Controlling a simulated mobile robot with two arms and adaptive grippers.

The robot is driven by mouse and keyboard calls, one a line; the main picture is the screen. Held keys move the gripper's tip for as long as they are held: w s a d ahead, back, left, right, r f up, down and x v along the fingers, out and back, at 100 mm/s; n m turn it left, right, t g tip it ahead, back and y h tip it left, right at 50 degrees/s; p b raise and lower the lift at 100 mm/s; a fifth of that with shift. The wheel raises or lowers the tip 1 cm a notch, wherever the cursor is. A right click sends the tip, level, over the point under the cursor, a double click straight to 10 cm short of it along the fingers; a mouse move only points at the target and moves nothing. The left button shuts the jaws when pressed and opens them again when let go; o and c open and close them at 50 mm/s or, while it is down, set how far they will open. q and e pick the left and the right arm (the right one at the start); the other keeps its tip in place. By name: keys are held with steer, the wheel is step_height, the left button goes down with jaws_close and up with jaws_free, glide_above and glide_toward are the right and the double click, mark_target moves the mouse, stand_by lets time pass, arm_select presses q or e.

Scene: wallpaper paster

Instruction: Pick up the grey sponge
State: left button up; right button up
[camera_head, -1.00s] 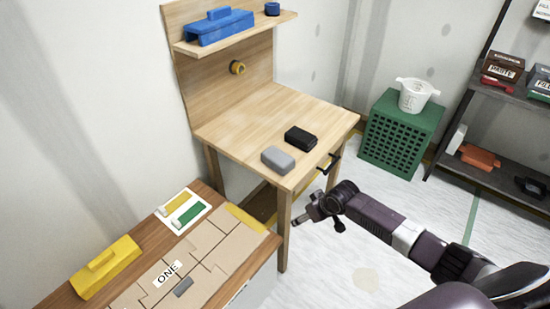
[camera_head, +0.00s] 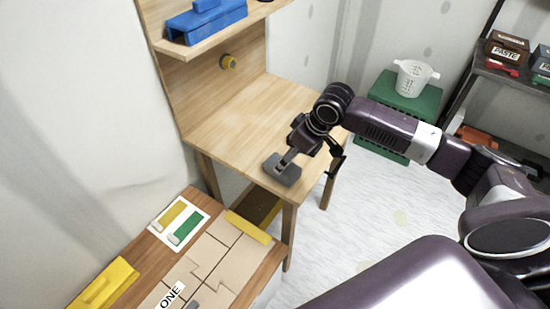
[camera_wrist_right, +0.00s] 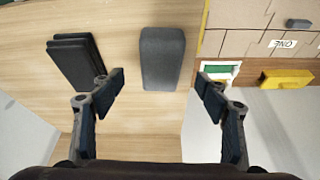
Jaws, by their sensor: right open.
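The grey sponge (camera_head: 283,169) lies near the front edge of the wooden workbench top (camera_head: 235,130). In the right wrist view the grey sponge (camera_wrist_right: 162,58) appears whole, a rounded block between and beyond the fingers. My right gripper (camera_head: 287,160) is over the sponge, and its fingers partly cover it in the head view. In the wrist view my right gripper (camera_wrist_right: 162,83) is open, with one finger on each side and visible gaps to the sponge. My left gripper is not in view.
A black block (camera_wrist_right: 76,62) lies beside the sponge, hidden behind my right arm in the head view. A lower table (camera_head: 192,205) with tan panels and a yellow tool (camera_head: 105,285) stands at front left. A blue tool (camera_head: 205,20) sits on the shelf above.

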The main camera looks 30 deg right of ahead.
steer(key=shift+w+a+f, duration=0.1)
steer(key=shift+w+f, duration=0.05)
steer(key=shift+f, duration=0.2)
steer(key=shift+x, duration=1)
steer(key=p+x, duration=0.1)
steer(key=x, duration=0.2)
steer(key=shift+w+a+f, duration=0.1)
steer(key=shift+w+f, duration=0.05)
steer(key=shift+f, duration=0.25)
steer(key=shift+w+f, duration=0.1)
steer(key=shift+f, duration=0.15)
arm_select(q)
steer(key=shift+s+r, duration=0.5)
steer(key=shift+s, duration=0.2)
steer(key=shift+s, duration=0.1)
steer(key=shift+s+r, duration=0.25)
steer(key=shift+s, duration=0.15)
arm_select(e)
steer(key=shift+f, duration=0.2)
